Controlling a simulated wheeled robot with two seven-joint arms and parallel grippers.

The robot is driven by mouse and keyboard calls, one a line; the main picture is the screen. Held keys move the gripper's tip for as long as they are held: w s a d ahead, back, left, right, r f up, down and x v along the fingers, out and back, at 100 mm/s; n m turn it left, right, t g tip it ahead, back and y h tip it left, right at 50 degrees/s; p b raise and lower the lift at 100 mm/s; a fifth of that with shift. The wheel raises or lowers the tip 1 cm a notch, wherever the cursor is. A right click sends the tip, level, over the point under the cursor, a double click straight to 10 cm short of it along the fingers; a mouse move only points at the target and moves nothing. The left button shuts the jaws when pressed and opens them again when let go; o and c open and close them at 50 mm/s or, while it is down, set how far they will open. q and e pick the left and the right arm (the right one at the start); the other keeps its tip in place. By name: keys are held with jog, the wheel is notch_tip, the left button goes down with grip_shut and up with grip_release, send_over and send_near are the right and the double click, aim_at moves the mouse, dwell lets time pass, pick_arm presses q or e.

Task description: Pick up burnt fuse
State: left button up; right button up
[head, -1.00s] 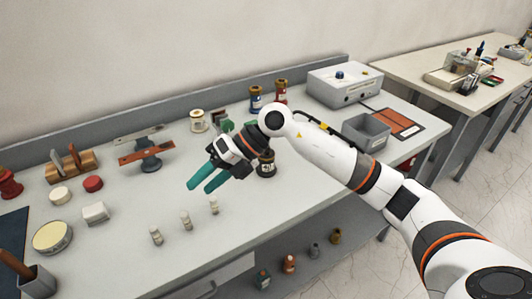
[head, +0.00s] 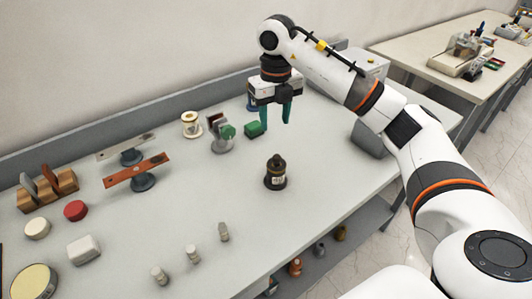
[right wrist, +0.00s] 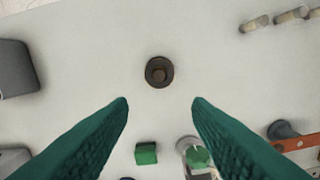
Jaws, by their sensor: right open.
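The burnt fuse appears to be the dark brown-black cylinder with a narrow knob on top and a pale label (head: 275,174). It stands upright and alone on the grey table. In the right wrist view, the burnt fuse (right wrist: 159,72) is seen from above, a little beyond the fingertips and centred between them. My right gripper (head: 275,121) points down with its teal fingers apart, above the table and behind the fuse in the head view. In the right wrist view, the open fingers (right wrist: 161,101) hold nothing. My left gripper is out of view.
A green block (head: 255,129) and a small stand with a green part (head: 222,136) are left of my gripper. Several small pale cylinders (head: 193,254) stand near the front edge. A grey bin (head: 370,140) is at the right. The table around the fuse is clear.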

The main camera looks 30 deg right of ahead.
jog(key=p, duration=0.2)
send_over(276, 156)
notch_tip(276, 156, down, 6)
jog(key=shift+d+r, duration=0.1)
jog(key=shift+r, duration=0.1)
jog(key=shift+w+f, duration=0.15)
jog(key=shift+f, duration=0.5)
jog(key=f+p, duration=0.2)
jog(key=f, duration=0.1)
jog(key=shift+s+f, duration=0.2)
jog(key=shift+s, duration=0.15)
jog(key=shift+w+f, duration=0.15)
jog(key=shift+f, duration=0.45)
grip_shut()
jog(key=shift+r, duration=0.15)
